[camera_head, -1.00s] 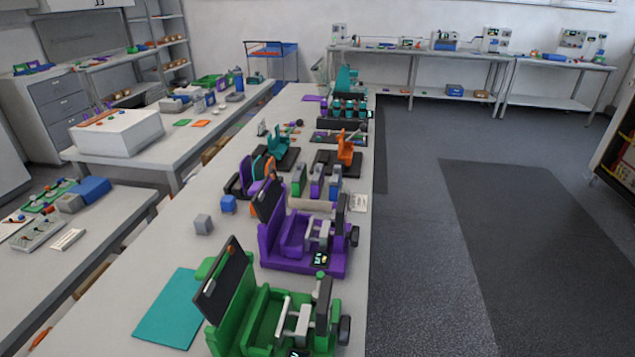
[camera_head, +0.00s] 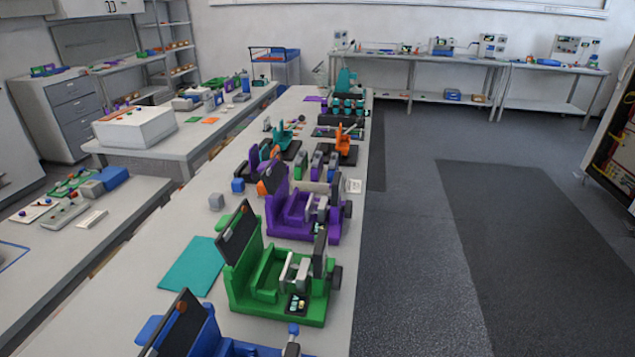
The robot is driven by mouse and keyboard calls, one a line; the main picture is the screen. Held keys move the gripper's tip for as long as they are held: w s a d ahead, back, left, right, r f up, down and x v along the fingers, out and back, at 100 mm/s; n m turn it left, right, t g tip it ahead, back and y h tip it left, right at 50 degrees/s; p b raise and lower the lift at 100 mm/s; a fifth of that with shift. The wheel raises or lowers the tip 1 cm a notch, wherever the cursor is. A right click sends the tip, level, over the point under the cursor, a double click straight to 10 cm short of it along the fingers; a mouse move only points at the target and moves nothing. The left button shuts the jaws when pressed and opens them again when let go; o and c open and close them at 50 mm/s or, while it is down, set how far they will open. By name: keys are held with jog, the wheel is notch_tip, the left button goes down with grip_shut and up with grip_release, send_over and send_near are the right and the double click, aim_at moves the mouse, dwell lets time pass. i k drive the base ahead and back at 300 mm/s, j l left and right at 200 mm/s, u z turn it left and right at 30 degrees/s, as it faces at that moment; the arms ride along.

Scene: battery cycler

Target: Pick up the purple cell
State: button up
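Several small upright cell-like blocks stand in a row on the long bench, behind the purple device (camera_head: 301,210). One of them looks purple (camera_head: 316,168), between a green one (camera_head: 302,162) and a grey-green one (camera_head: 332,166). They are small and partly hidden by the purple device, so I cannot tell for sure which is the purple cell. My gripper is not in view.
A green device (camera_head: 272,288) and a blue device (camera_head: 196,334) stand nearer on the long bench. The floor (camera_head: 425,260) right of the bench is clear.

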aim_at(316, 173)
jog(key=k+u, duration=0.1)
jog(key=u, duration=1.1)
jog(key=i+l, duration=0.15)
jog(key=l, duration=0.25)
jog(key=i+l, duration=0.1)
jog(key=l, duration=0.35)
jog(key=i+l+u, duration=0.1)
jog(key=l, duration=0.3)
jog(key=i+l, duration=0.15)
jog(key=l, duration=0.3)
jog(key=i+l+u, duration=0.1)
jog(key=l, duration=0.3)
